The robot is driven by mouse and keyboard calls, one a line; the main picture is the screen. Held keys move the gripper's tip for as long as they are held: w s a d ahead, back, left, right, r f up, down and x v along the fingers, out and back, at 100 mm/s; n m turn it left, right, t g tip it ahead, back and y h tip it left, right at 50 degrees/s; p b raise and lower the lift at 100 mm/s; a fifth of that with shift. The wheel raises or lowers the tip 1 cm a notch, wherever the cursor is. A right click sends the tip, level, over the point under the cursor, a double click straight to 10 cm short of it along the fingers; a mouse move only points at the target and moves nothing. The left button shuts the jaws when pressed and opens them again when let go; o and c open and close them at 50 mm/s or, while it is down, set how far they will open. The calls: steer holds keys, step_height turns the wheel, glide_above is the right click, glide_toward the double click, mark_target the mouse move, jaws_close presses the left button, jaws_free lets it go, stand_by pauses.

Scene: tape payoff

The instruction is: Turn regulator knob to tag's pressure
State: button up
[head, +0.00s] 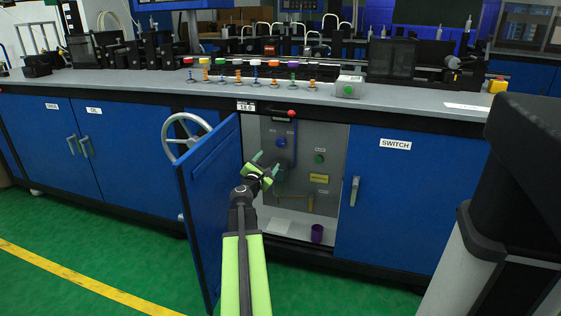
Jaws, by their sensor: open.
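A white tag (246,106) on the counter's front edge appears to read 18.0, though the print is small. Below it, an open cabinet shows a grey back panel with a round blue knob (281,143) and a smaller green knob (319,159). Their small labels are not legible, so I cannot tell for certain which is the regulator knob. My gripper (267,161) is at the cabinet opening with its two teal fingertips spread and nothing between them. In the picture it is below and left of the blue knob, apparently short of it. My arm hides part of the lower panel.
The blue cabinet door (213,200) stands open left of my arm. A handwheel (186,138) is behind it. A purple cup (317,233) stands on the cabinet floor. A closed door marked SWITCH (395,190) is at right. Several coloured fittings line the counter (400,95).

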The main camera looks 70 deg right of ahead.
glide_toward(280, 143)
steer(key=d, duration=1)
steer(key=shift+w+d, duration=0.1)
